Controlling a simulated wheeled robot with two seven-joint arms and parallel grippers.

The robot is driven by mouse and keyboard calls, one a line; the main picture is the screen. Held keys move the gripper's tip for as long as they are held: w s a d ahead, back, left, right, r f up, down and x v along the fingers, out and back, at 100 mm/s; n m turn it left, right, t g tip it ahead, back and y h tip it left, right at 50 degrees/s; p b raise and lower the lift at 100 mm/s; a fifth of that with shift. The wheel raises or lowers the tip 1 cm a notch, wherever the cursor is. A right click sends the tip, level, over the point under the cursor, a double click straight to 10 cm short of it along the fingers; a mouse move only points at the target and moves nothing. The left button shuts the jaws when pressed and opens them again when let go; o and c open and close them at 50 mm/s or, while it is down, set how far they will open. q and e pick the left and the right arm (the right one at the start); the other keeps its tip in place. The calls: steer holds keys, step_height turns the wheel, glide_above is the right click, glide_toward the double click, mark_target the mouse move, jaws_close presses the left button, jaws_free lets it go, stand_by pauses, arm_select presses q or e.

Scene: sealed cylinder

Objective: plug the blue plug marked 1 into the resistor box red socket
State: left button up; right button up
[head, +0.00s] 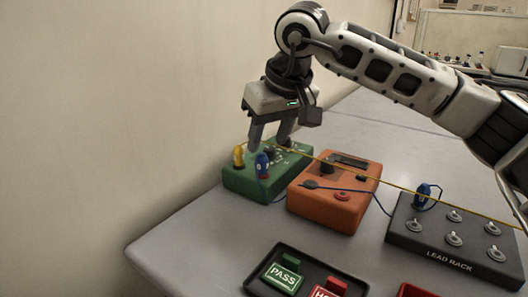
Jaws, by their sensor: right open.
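A green box (238,181) stands at the back left of the table, with a yellow plug (238,156) and a blue plug (261,166) upright at its front edge. Another blue plug (422,195) stands on the dark lead rack (405,238) at right. The plugs' numbers are too small to read. My right gripper (267,146) points down over the green box, open, its fingers just behind the blue plug; I cannot tell whether they touch anything. An orange box (320,211) beside it has a red round part (342,196). I cannot tell which box is the resistor box. My left gripper is out of view.
A black tray (262,254) at the front holds a green PASS block (283,278) and a red block (325,290). A yellow lead and a blue lead cross the orange box. A wall stands close at left. The table's left front is clear.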

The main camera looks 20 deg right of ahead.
steer(key=v, duration=1)
steer(key=shift+r+p, duration=0.15)
steer(key=shift+p, duration=0.15)
